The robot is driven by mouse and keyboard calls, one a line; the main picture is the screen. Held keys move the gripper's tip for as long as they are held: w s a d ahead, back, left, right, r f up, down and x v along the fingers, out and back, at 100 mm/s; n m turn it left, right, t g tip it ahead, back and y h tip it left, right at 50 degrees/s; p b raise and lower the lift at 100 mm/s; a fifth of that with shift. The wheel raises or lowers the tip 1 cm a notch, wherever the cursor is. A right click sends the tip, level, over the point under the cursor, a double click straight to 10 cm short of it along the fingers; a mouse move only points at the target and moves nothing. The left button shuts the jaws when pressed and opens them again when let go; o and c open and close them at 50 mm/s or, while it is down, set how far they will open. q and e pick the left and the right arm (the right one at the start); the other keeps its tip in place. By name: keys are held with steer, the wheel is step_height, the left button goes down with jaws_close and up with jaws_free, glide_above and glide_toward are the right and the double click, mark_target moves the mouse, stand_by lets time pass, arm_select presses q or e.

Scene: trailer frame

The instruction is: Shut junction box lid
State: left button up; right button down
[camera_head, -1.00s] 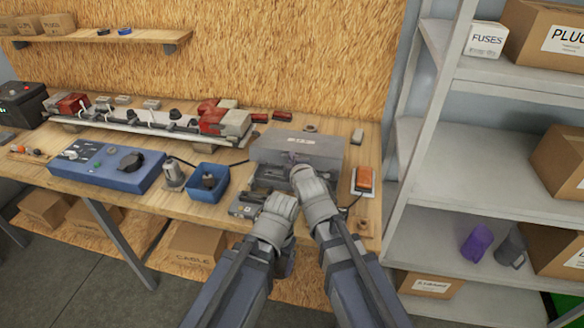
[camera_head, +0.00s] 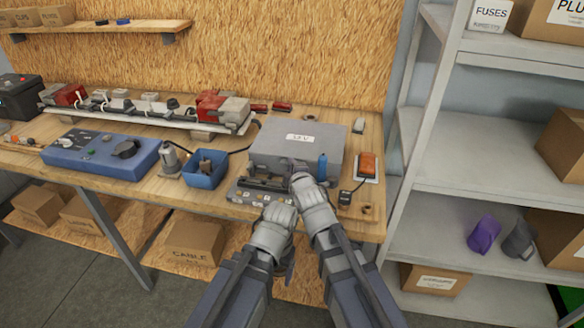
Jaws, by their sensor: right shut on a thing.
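The grey junction box (camera_head: 262,184) sits near the front right of the workbench, with part of its inside showing. Its grey lid (camera_head: 327,140), with a white label, stands over the back of the box, tilted and not flat on the rim. My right gripper (camera_head: 299,179) is at the lid's front edge and shut on it; the hand hides most of the fingertips. My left gripper (camera_head: 279,205) is just in front of the box, to the left of the right one. Its fingers are hidden, so its opening cannot be told.
A blue bin (camera_head: 205,169) and a blue control panel (camera_head: 103,154) lie to the left. An orange-red light (camera_head: 367,166) lies to the right. A light bar (camera_head: 150,115) lies behind on the left. A grey shelf rack (camera_head: 470,155) stands close on the right.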

steer(key=shift+s+f, duration=0.2)
steer(key=shift+f, duration=0.25)
steer(key=c, duration=1)
jaws_free()
steer(key=shift+w, duration=0.1)
